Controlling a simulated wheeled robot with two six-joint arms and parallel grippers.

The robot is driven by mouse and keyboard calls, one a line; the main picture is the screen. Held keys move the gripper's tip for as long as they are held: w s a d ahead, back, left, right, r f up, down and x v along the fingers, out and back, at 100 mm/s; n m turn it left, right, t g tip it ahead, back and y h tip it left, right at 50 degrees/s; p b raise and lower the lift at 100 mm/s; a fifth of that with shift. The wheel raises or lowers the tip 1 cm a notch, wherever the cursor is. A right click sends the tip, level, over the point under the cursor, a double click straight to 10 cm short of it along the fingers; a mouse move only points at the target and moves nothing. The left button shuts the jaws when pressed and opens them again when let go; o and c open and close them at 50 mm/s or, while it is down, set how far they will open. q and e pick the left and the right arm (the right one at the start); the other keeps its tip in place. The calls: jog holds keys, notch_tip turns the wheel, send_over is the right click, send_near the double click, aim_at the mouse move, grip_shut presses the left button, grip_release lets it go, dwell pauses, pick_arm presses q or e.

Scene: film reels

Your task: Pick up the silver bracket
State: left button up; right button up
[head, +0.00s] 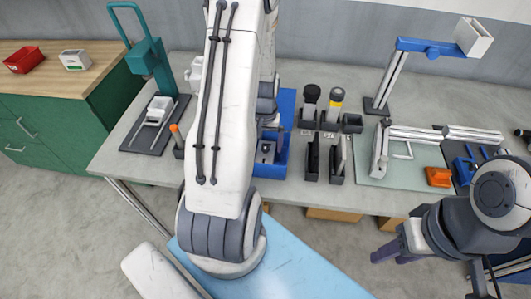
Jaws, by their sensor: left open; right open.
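A thin silver bent piece (408,151), which looks like the silver bracket, lies on the pale green mat (425,177) at the right of the bench. It is beside an upright light-grey plate and rail. My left arm crosses the middle of the view, and its gripper (268,135) is mostly hidden behind it, over the blue tray (284,105). It is open, well left of the silver piece. My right gripper (388,253), with dark purple fingers, is open and empty in front of the bench, below the mat.
Black holders (312,160) with bottles stand between tray and mat. An orange block (438,177) lies on the mat. A lamp-like stand (391,80) rises behind it. A green press (148,58) is at left. A green cabinet (40,125) carries a red bin (25,60).

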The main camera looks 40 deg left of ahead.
aim_at(265, 153)
pick_arm(q)
jog(key=shift+w+f+p, duration=0.1)
jog(key=shift+f+p, duration=0.55)
jog(key=shift+f, duration=1.75)
jog(key=shift+d, duration=0.1)
jog(key=c, duration=1.5)
grip_shut()
jog(key=shift+r, duration=0.15)
